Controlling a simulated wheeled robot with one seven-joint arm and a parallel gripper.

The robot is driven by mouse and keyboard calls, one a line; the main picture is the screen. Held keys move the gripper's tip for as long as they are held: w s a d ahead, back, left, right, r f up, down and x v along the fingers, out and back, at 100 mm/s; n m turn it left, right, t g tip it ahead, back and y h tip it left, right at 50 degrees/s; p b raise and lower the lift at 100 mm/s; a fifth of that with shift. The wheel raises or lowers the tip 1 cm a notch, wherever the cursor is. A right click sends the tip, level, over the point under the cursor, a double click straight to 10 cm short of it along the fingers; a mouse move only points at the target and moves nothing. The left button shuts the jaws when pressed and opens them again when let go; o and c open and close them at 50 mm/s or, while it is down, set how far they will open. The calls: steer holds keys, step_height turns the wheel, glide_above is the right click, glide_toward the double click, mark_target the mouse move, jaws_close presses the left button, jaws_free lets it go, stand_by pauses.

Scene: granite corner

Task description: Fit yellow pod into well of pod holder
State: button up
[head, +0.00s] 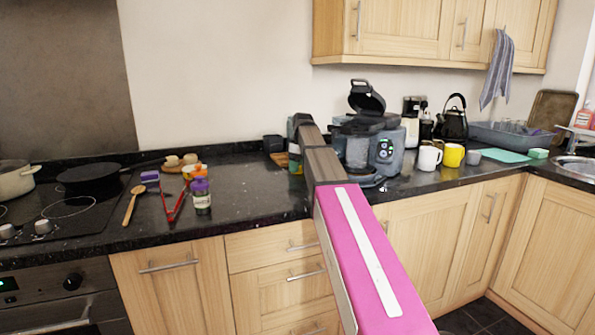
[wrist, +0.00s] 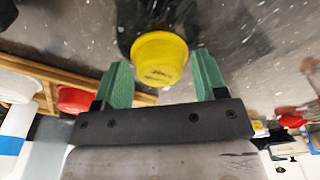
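The yellow pod (wrist: 158,62) sits between the two green fingertips of my gripper (wrist: 162,66) in the wrist view. A grey-blue machine (head: 362,150) with a raised dark lid stands just right of the arm's far end.
A wooden board (wrist: 55,72) with a red pod (wrist: 75,99) and a white pod (wrist: 18,88) lies left in the wrist view. A white mug (head: 428,157) and yellow mug (head: 452,155) stand right of the machine. Red tongs (head: 172,205) and jars (head: 201,193) lie left.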

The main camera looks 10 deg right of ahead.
steer(key=c, duration=0.6)
steer(key=shift+c, duration=0.2)
steer(key=shift+r, duration=0.15)
